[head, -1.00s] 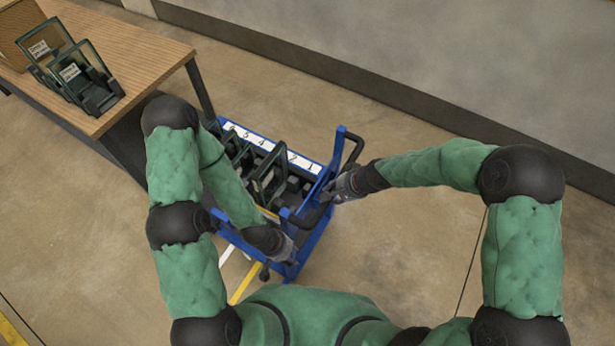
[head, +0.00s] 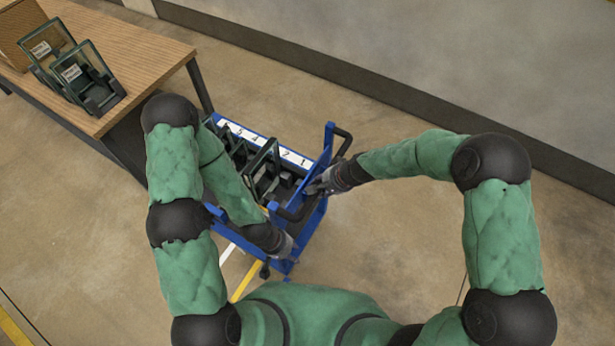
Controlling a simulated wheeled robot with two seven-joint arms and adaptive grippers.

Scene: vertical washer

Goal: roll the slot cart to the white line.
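The blue slot cart (head: 320,205) stands on the floor in front of me, with a numbered white strip (head: 265,146) along its far side and several dark-framed glass panels in its slots. Its black handle (head: 343,143) is at the right end. My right gripper (head: 314,187) is at that end, close to the middle of the handle; its fingers are too small to read. My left gripper (head: 287,246) is low by the cart's near right corner, its fingertips unclear. Part of the white line (head: 229,252) shows on the floor by the cart's near side. My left arm hides part of the cart.
A wooden table (head: 135,50) with more framed panels (head: 90,80) stands at the upper left, close to the cart's far left end. A yellow line (head: 245,280) runs on the floor near me. A wall with a dark base (head: 400,95) is behind. The floor at right is open.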

